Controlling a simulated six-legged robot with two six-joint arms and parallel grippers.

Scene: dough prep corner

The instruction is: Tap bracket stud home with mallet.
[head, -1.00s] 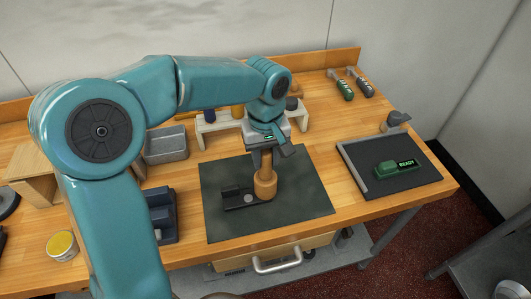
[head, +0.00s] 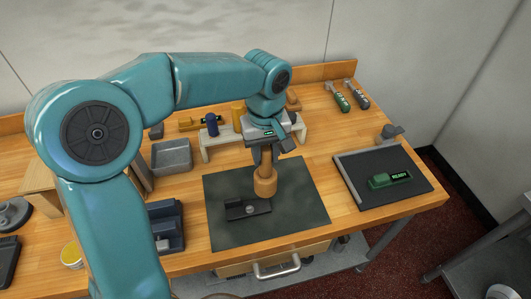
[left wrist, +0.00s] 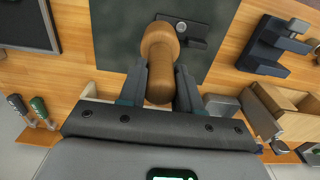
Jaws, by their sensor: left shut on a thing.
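My left gripper (head: 267,152) is shut on the handle of a wooden mallet (head: 265,183), which hangs head down over the dark mat. The mallet also shows between the fingers in the left wrist view (left wrist: 160,52). A dark bracket (head: 234,212) lies on the mat, just left of and nearer than the mallet head in the head view. A small pale round stud (head: 250,209) shows on it. In the left wrist view the bracket (left wrist: 197,32) is partly behind the mallet head, which looks apart from the stud. My right gripper is not in view.
The dark mat (head: 300,218) is mostly bare. A tray (head: 410,192) with a green device reading READY (head: 385,180) is at right. A low wooden rack (head: 295,133) stands behind, a grey bin (head: 171,156) and a blue-grey fixture (head: 168,232) at left.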

